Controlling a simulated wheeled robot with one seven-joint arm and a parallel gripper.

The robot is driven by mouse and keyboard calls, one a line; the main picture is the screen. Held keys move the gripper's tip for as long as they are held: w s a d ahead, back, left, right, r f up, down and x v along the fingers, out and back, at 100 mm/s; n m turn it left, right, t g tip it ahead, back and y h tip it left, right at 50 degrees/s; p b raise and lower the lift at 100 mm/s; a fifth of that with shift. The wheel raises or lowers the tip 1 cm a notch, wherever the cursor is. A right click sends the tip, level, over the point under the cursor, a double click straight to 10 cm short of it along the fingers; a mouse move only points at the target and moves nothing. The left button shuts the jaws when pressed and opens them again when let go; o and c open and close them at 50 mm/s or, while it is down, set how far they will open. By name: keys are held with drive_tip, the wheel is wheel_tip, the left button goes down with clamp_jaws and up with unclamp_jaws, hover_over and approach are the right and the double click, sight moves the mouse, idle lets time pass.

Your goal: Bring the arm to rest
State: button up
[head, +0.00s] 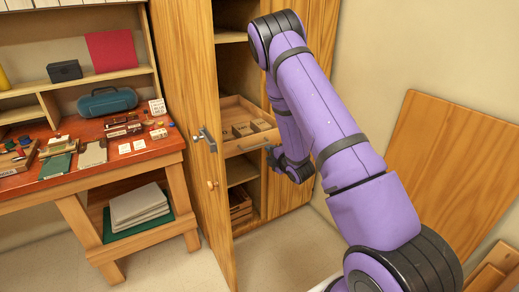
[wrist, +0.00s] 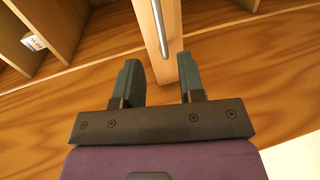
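My purple arm reaches from the lower right of the head view to the open cabinet. My gripper (head: 270,157) is by the front of a pulled-out wooden drawer (head: 246,143), partly hidden by my arm.
The cabinet door (head: 190,140) stands open to the left of the drawer. A workbench (head: 90,168) with small items and a teal case (head: 107,102) is farther left. A wooden panel (head: 455,180) leans on the right wall. Floor before the cabinet looks clear.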

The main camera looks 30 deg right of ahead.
wheel_tip(320, 180, up, 14)
drive_tip(key=a+m+g+h, duration=0.2)
drive_tip(key=m, duration=0.4)
drive_tip(key=s+a+r+m+g, duration=0.3)
drive_tip(key=s+a+r+m, duration=0.2)
drive_tip(key=s+r, duration=0.5)
drive_tip(key=s+a+r+m+g, duration=0.1)
drive_tip(key=s+a+r+m, duration=0.1)
drive_tip(key=s, duration=0.7)
drive_tip(key=s+a+r+m+g+y, duration=0.1)
drive_tip(key=s+r, duration=0.4)
drive_tip(key=s, duration=0.5)
drive_tip(key=s+a+r+m+g, duration=0.3)
drive_tip(key=s+a+m, duration=0.1)
drive_tip(key=s, duration=0.5)
drive_tip(key=shift+s+a+r+y, duration=0.3)
drive_tip(key=shift+a+y, duration=0.1)
drive_tip(key=shift+a, duration=0.4)
